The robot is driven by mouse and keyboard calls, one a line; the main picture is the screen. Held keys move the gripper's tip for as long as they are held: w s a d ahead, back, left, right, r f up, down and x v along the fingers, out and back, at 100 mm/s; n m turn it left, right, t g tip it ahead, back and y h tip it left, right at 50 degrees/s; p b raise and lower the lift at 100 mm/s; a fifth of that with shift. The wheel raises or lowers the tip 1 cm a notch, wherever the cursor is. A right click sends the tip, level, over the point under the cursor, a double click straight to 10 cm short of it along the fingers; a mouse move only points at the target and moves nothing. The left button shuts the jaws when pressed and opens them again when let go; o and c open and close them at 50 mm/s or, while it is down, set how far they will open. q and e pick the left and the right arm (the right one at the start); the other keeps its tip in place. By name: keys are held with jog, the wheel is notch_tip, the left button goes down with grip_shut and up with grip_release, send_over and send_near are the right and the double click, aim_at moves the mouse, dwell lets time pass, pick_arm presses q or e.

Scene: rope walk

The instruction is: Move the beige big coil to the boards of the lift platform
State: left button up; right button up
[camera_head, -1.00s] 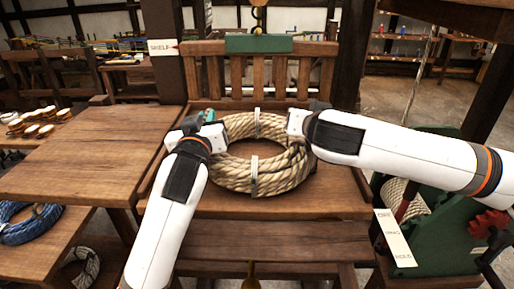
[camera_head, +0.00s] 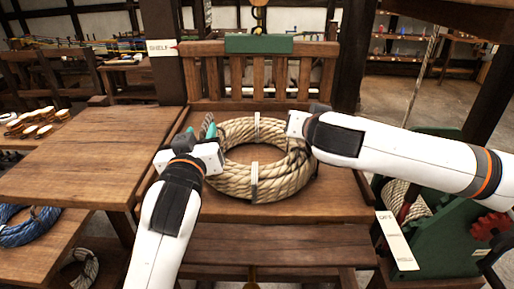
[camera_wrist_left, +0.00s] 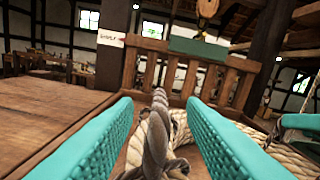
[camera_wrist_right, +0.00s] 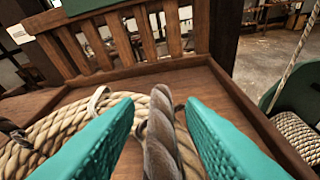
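The beige big coil (camera_head: 280,183) lies flat on the boards of a wooden platform (camera_head: 225,208) with a slatted back, bound with pale bands. It also shows in the left wrist view (camera_wrist_left: 181,128) and the right wrist view (camera_wrist_right: 48,128). My left gripper (camera_head: 208,129) is at the coil's left edge, its teal fingers (camera_wrist_left: 160,108) spread. My right gripper (camera_wrist_right: 160,108) is at the coil's upper right, its fingers spread and hidden in the head view. A grey-brown twisted strand shows between the fingers in each wrist view; I cannot tell whether the fingers touch it.
A wooden table (camera_head: 90,150) adjoins the platform on the left, with a blue coil (camera_head: 28,228) on a lower shelf. A green machine with a red knob (camera_head: 490,225) stands at the right. A sign reading SHELF (camera_head: 161,48) hangs on a post.

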jog(key=shift+s+r, duration=0.1)
jog(key=shift+s, duration=0.05)
pick_arm(q)
jog(key=s, duration=0.3)
jog(key=shift+r, duration=0.15)
pick_arm(e)
jog(key=v, duration=1.2)
